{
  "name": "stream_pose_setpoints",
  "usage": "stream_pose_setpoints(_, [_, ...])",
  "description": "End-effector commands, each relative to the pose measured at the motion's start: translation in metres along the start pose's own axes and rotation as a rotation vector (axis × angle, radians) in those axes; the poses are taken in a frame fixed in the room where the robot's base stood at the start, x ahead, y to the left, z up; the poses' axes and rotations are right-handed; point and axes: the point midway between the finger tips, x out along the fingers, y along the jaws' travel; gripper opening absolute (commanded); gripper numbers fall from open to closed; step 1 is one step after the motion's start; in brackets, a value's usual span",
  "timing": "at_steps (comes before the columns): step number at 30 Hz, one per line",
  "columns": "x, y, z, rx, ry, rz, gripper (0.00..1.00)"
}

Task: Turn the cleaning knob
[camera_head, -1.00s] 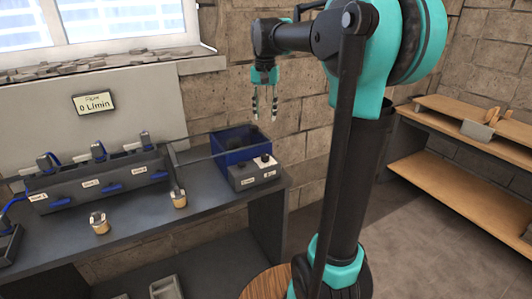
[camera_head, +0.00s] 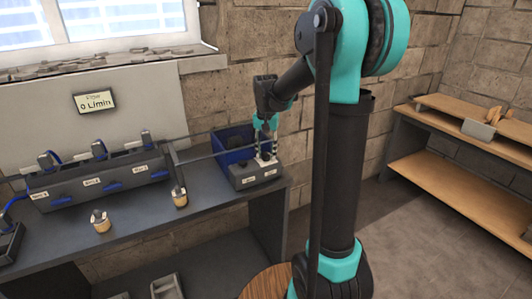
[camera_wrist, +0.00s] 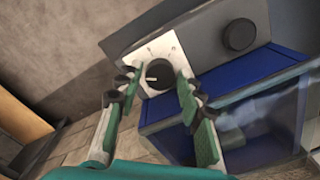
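A dark control box (camera_head: 244,177) stands at the right end of the workbench, with two small labels that are too small to read. In the wrist view, a round black knob (camera_wrist: 158,75) with a light pointer mark sits on a white plate (camera_wrist: 165,48). A second, plain black knob (camera_wrist: 239,35) sits beside it on the same panel. My gripper (camera_wrist: 155,82) points down at the white plate. Its fingers are apart, one on each side of the marked knob, with gaps showing. In the head view my gripper (camera_head: 266,154) partly hides the knobs.
A blue bin (camera_head: 222,140) with a clear wall stands directly behind the box. Brass-coloured fittings (camera_head: 180,197) stand near the bench's front edge. A display (camera_head: 95,101) reads 0 L/min.

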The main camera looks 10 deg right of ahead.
Motion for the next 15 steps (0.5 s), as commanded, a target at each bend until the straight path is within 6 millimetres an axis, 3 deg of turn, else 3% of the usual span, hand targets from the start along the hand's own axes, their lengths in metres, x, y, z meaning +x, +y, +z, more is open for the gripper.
stream_pose_setpoints(9, [0.0028,0.0001,0.0001,0.0,0.0,0.0,0.37])
stream_pose_setpoints(15, [0.0027,0.0,0.0001,0.0,0.0,0.0,0.14])
